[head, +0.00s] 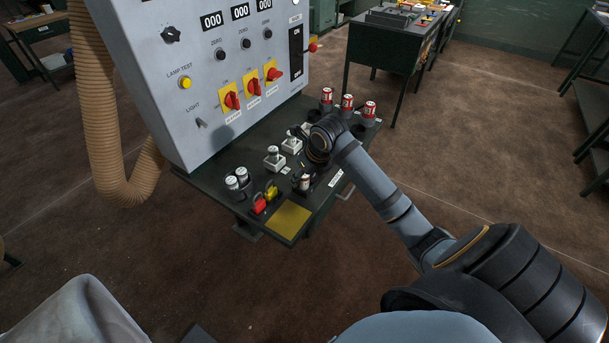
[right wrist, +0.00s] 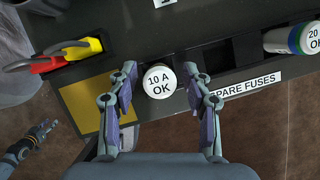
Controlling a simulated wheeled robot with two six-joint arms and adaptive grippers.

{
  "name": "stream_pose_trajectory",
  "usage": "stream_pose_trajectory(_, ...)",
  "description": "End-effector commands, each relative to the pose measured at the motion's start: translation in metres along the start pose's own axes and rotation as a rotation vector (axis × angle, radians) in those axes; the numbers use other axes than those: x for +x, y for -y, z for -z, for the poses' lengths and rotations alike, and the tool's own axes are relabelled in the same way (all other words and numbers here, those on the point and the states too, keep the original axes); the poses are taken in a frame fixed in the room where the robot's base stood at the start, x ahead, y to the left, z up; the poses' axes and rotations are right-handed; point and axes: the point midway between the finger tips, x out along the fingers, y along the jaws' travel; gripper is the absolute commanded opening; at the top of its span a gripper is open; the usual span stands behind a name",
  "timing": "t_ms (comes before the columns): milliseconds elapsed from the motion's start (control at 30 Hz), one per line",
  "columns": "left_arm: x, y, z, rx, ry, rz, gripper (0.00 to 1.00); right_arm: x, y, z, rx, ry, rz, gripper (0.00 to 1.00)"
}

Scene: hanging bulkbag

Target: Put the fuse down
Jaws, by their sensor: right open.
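A fuse with a white top marked "10 A OK" (right wrist: 160,82) stands end-up at the left end of the dark spare fuse rack (right wrist: 213,60) in the right wrist view. It also shows small in the head view (head: 305,182), partly covered by my gripper. My right gripper (right wrist: 159,88) is open, with one finger on each side of the fuse and a gap showing beside it. How deep the fuse sits is hidden. My left gripper (right wrist: 42,131) shows small and dark at the lower left of the right wrist view, away from the console; its opening is unclear.
A red padlock (head: 258,204) and a yellow padlock (head: 271,192) stand left of my right gripper. A yellow patch (head: 289,220) is clear. A grey control panel (head: 180,90) rises at the left.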

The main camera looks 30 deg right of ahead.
Motion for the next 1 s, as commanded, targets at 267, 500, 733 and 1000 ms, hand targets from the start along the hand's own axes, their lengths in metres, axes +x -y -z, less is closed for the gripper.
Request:
stream_pose_trajectory(267,-0.003,0.0,0.001,0.0,-0.002,0.0,0.4,-0.018,0.002,-0.003,-0.003,0.005,0.004,0.5)
stream_pose_trajectory(500,-0.001,0.0,0.002,0.0,-0.003,0.0,0.4,-0.079,0.002,-0.003,-0.005,0.004,0.008,0.5)
stream_pose_trajectory(733,0.0,0.0,0.002,0.0,-0.003,0.0,0.4,-0.116,0.001,-0.002,-0.002,0.002,0.005,0.5)
stream_pose_trajectory(1000,0.0,0.0,0.002,0.0,-0.002,0.0,0.4,-0.124,0.0,-0.001,0.0,0.0,-0.001,0.5)
